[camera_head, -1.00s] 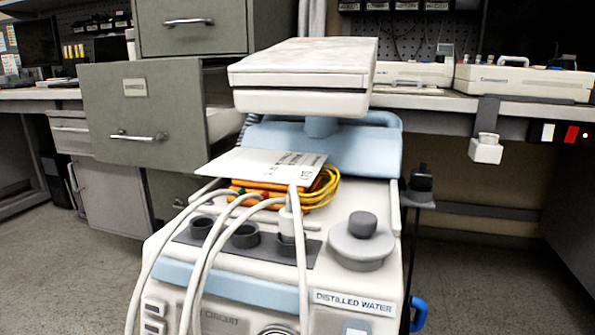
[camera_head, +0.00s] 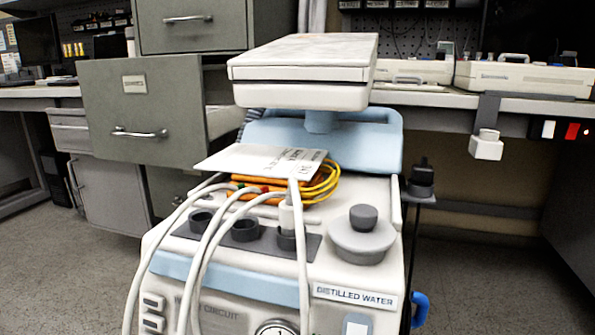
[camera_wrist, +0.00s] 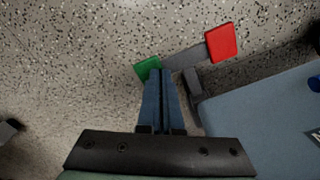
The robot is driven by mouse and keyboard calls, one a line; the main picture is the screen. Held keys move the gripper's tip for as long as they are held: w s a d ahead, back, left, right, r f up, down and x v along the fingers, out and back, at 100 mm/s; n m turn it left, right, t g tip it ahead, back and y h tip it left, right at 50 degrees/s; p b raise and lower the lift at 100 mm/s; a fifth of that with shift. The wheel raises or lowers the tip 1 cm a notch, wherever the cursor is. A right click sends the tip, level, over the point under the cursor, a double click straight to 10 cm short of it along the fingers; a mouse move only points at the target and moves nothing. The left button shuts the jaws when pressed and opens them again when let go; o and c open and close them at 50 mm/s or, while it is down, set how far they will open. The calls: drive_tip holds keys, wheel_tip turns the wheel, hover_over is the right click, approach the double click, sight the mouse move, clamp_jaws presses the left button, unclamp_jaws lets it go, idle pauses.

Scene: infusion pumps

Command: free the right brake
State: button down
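The brake pedal shows in the wrist view as a grey bar (camera_wrist: 184,58) with a green pad (camera_wrist: 146,68) at its left end and a red pad (camera_wrist: 220,43) at its right end. A short grey stem joins it toward the blue base (camera_wrist: 265,120) at lower right. My gripper (camera_wrist: 162,72) has its two blue fingers together, with only a thin line between them. Its tips overlap the right edge of the green pad in the picture; I cannot tell if they touch it. The brake and gripper are not visible in the head view.
In the head view, a cart (camera_head: 270,275) with hoses, a card and a "distilled water" label stands in front. A filing cabinet (camera_head: 145,105) with an open drawer is behind left. A workbench (camera_head: 455,101) is behind right. Speckled floor (camera_wrist: 70,60) is clear left of the pedal.

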wheel_tip(320, 180, up, 7)
drive_tip(key=p, duration=0.8)
idle(0.5)
